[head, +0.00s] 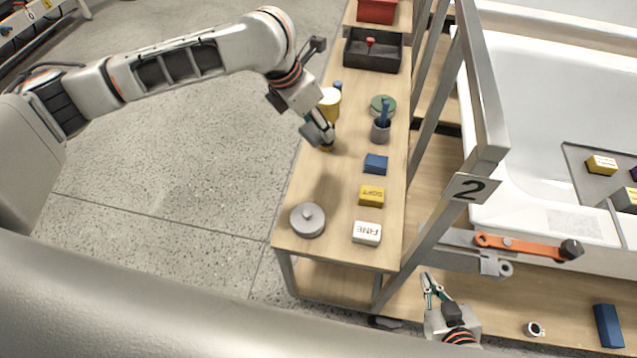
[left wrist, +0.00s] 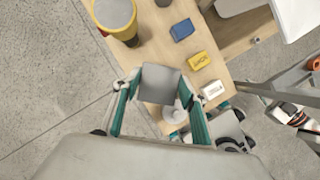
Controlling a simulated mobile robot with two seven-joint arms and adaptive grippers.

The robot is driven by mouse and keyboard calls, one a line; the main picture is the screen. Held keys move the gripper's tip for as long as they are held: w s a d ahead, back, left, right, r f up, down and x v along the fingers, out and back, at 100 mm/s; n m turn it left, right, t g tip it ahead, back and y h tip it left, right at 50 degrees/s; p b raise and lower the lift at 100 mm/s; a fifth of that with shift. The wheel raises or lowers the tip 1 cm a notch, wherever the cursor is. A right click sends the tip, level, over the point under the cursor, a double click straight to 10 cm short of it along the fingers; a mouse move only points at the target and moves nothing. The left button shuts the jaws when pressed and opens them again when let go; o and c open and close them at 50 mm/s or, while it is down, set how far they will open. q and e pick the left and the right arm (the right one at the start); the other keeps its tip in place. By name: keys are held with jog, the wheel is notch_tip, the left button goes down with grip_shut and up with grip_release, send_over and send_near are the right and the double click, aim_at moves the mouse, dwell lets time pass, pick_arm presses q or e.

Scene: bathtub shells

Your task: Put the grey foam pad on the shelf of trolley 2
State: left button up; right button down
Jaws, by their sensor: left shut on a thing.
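The grey foam pad (left wrist: 160,83) is held between the fingers of my left gripper (left wrist: 158,95) in the left wrist view. In the head view my left gripper (head: 322,134) is above the wooden side bench, with the pad (head: 311,133) partly hidden by it. Trolley 2 carries a "2" plate (head: 471,188) on its metal frame, and its wooden shelf (head: 480,305) lies low under the white tub. My right gripper (head: 431,288) is over the front of that shelf, its fingers apart and empty.
The bench (head: 340,190) holds a yellow tub (head: 329,103), a blue block (head: 376,164), yellow (head: 371,196) and white (head: 367,233) blocks and a round grey lidded thing (head: 307,220). The shelf bears a dark blue block (head: 608,326) and a small white ring (head: 535,329). An orange-handled bar (head: 520,245) crosses above it.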

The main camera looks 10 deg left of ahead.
pick_arm(q)
jog(key=shift+w+d+m, duration=0.1)
jog(key=shift+m, duration=0.2)
jog(key=shift+f, duration=0.2)
jog(key=b, duration=0.2)
send_over(323, 181)
jog(key=s+a, duration=0.1)
notch_tip(323, 181, down, 14)
jog(key=shift+a+f, duration=0.1)
jog(key=shift+f, duration=0.05)
jog(key=shift+f+b, duration=0.6)
jog(key=shift+f, duration=2.05)
jog(key=shift+r, duration=0.1)
jog(key=o, duration=0.8)
